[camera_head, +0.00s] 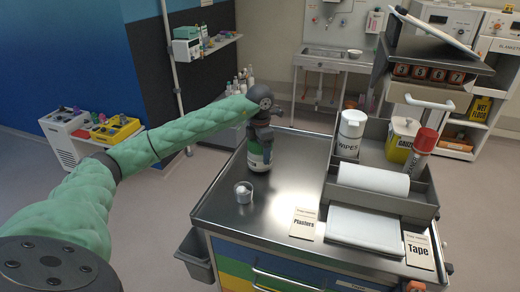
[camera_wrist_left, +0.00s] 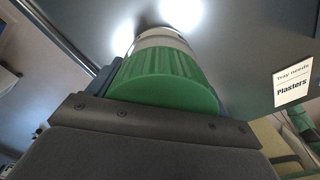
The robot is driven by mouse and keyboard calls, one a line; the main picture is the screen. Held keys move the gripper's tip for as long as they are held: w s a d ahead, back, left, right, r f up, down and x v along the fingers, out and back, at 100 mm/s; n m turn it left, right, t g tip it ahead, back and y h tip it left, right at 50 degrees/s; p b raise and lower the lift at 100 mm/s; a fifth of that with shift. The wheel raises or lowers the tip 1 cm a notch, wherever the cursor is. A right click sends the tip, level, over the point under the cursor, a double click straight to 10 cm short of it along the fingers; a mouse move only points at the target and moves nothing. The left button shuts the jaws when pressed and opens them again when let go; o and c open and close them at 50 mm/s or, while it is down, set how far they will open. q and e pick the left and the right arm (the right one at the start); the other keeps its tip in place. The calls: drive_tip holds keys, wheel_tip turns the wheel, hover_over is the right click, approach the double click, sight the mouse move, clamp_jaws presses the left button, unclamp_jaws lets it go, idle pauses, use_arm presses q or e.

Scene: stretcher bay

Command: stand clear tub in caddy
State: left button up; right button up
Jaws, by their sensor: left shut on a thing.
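My left gripper (camera_head: 262,122) is shut on a container with a ribbed green lid (camera_wrist_left: 165,82), above the left rear of the steel cart top (camera_head: 275,222). In the head view this container (camera_head: 259,156) is upright, with a pale label and green band; whether its base touches the top is unclear. A small clear tub (camera_head: 243,196) with white contents stands on the cart in front of it, apart from the gripper. The grey caddy (camera_head: 392,205) sits at the right of the cart. My right gripper is not in view.
A folded white cloth (camera_head: 365,229) lies in front, between Plasters (camera_head: 303,224) and Tape (camera_head: 418,251) cards. The cart's middle is clear.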

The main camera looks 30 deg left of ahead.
use_arm(q)
drive_tip(key=shift+f, duration=0.5)
drive_tip(key=shift+f, duration=0.15)
drive_tip(key=o, duration=1.1)
